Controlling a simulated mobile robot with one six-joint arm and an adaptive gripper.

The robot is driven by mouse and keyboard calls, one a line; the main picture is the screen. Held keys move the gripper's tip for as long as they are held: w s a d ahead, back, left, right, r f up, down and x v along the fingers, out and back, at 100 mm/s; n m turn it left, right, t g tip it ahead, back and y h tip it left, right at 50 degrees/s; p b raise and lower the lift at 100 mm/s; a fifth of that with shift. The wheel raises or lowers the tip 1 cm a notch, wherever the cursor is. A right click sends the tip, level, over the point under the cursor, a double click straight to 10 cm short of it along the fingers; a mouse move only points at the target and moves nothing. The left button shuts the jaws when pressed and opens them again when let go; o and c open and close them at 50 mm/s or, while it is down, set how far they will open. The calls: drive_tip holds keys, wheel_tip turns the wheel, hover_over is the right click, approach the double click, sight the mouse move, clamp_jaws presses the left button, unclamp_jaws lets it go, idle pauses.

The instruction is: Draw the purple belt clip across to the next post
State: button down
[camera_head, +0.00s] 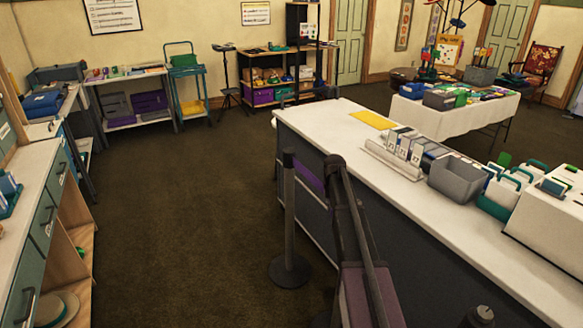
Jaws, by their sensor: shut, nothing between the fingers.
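A dark belt post (289,215) stands upright on a round base on the floor, left of the long counter. A purple belt (310,176) runs from near its top to a dark upright form (334,165) at its right. A wider purple surface (366,292) shows nearer the camera at the bottom; I cannot tell if it is the same belt. A dark knob (481,316) at the bottom edge looks like the top of another post. The belt's clip is too small or hidden to make out. I see no gripper fingers.
The long white-topped counter (345,118) fills the right, with grey bins (458,180) and a yellow sheet (372,119) on it. Drawers (40,225) line the left edge. The carpet (190,210) between is clear. Shelves and a teal cart (188,85) stand at the back.

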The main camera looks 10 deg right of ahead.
drive_tip(key=shift+w, duration=0.25)
drive_tip(key=shift+w+a, duration=0.15)
drive_tip(key=shift+w, duration=0.25)
idle(0.4)
wheel_tip(320, 180, up, 8)
drive_tip(key=p, duration=0.8)
idle(0.5)
